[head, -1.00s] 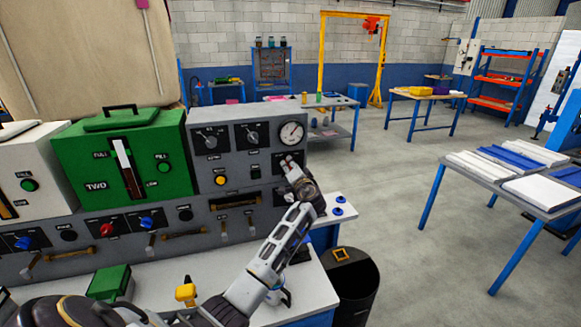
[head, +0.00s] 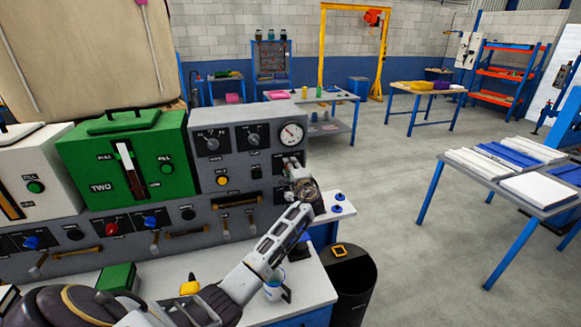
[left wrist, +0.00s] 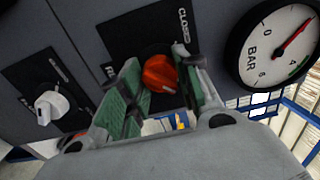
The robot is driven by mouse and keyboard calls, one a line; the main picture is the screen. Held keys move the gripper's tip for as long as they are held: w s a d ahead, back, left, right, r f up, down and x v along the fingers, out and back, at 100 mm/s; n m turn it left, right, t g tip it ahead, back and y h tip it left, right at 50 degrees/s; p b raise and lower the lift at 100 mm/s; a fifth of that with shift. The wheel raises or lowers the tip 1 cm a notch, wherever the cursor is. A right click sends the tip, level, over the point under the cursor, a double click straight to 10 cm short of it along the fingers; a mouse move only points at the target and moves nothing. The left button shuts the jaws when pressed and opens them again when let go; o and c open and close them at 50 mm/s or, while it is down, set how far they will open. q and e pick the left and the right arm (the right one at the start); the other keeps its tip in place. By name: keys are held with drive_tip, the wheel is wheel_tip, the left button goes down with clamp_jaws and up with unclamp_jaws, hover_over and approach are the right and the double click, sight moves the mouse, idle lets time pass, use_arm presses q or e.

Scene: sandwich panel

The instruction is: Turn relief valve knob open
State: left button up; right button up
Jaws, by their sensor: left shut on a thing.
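The relief valve knob (left wrist: 160,73), orange-red, sits on a black plate with a CLOSED label in the left wrist view. My left gripper (left wrist: 157,92) is shut on it, with a green-padded finger on each side. A second label left of the knob is mostly hidden by a finger. In the head view my left gripper (head: 291,163) is at the right end of the grey panel (head: 240,158), below the round gauge (head: 291,134), and hides the knob. The gauge (left wrist: 278,46) reads BAR and has a red needle. My right gripper is out of view.
A white knob (left wrist: 50,106) is left of the gripper in the left wrist view. A green unit (head: 125,165) stands on the bench to the left. A black bin (head: 350,283) stands on the floor at the bench's right end.

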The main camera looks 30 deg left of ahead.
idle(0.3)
use_arm(q)
drive_tip(key=o, duration=1.1)
drive_tip(key=shift+c, duration=0.2)
drive_tip(key=shift+s+d, duration=0.1)
drive_tip(key=shift+d, duration=0.05)
drive_tip(key=v, duration=1.1)
drive_tip(key=shift+s+d, duration=0.25)
